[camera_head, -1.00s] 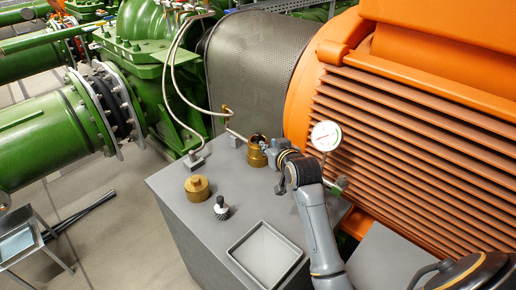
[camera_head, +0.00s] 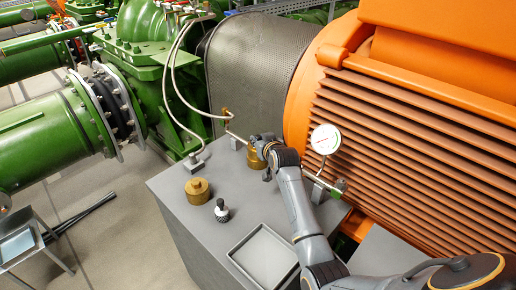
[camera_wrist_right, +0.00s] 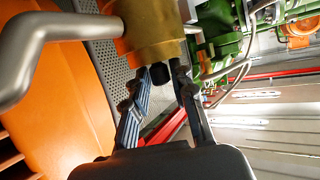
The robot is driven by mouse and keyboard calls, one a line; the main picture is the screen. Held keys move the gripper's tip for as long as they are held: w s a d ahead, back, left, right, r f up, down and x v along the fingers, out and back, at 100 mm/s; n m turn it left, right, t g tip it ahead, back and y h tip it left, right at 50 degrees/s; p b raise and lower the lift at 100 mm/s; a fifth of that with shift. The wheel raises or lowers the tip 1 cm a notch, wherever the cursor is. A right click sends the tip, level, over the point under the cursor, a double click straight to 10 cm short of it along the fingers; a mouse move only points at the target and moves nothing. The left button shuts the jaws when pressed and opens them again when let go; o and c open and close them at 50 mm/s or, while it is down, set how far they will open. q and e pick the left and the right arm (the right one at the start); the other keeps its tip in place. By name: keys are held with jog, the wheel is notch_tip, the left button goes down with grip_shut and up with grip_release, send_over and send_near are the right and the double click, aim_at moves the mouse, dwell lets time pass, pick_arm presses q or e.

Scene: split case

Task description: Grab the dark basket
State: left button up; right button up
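My right gripper (camera_head: 264,148) is at the top of a brass housing (camera_head: 257,160) at the bench's back edge; the arm hides much of its opening. In the right wrist view, the brass housing (camera_wrist_right: 152,30) is beyond the fingertips of my right gripper (camera_wrist_right: 168,78). A short black piece, perhaps part of the dark basket (camera_wrist_right: 161,76), shows between the fingers, against the housing. Whether they press on it is unclear. A small dark ribbed piece with a white top (camera_head: 222,211) stands on the bench. My left gripper is not in view.
The grey bench (camera_head: 185,222) carries a brass cap (camera_head: 197,190) and a shallow grey tray (camera_head: 263,257). A pressure gauge (camera_head: 325,139) on a pipe stands close right of my arm, before the orange motor (camera_head: 410,150). A thin hose bends down to the bench behind.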

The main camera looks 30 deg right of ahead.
jog(key=shift+w, duration=0.1)
grip_shut()
